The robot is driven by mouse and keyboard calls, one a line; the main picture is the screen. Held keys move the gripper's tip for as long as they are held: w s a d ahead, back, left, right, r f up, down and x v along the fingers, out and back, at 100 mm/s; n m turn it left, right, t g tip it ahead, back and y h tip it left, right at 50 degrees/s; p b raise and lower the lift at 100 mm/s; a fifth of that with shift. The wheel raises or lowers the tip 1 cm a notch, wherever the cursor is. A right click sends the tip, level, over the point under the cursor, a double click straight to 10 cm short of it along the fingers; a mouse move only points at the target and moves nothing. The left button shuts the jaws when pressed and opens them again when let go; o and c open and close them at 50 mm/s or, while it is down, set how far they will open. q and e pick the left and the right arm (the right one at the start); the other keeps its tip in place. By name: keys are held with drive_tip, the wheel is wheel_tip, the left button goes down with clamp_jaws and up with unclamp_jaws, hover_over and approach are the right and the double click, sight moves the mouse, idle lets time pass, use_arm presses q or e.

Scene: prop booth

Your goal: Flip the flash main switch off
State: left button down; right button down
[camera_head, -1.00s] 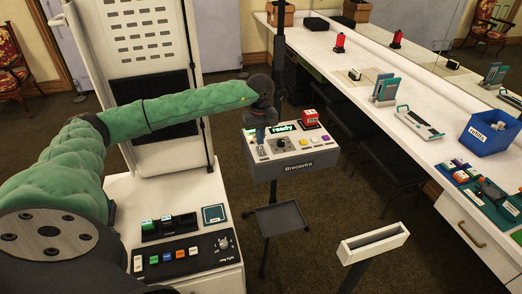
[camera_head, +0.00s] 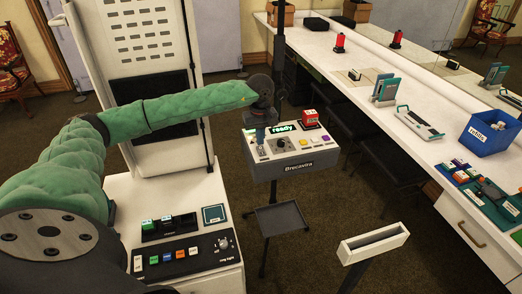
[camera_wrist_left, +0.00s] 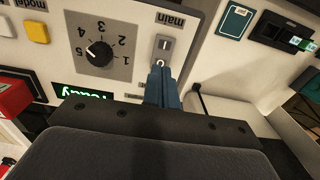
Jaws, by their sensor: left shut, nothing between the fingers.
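The flash unit (camera_head: 293,158) is a pale box on a stand, with a lit green "ready" display (camera_head: 282,127) on its panel. In the left wrist view its main switch (camera_wrist_left: 164,46) is a small grey rocker marked I and O, beside the label "main". My left gripper (camera_head: 260,143) is shut and empty over the left part of the panel. In the left wrist view its blue fingertips (camera_wrist_left: 161,74) are at the O end of the switch and partly cover it. I cannot tell whether they touch it or which way the rocker tilts. My right gripper is not in view.
A numbered dial (camera_wrist_left: 99,53) sits beside the switch. A white cabinet with a control panel (camera_head: 180,255) is at the front left. A small dark tray (camera_head: 281,218) is below the flash unit.

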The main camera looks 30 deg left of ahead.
sight(260, 147)
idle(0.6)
use_arm(q)
drive_tip(key=shift+f+b, duration=0.8)
drive_tip(key=shift+f, duration=0.1)
idle(0.5)
drive_tip(key=shift+r, duration=0.15)
drive_tip(key=shift+r+p, duration=0.45)
drive_tip(key=shift+r, duration=2.95)
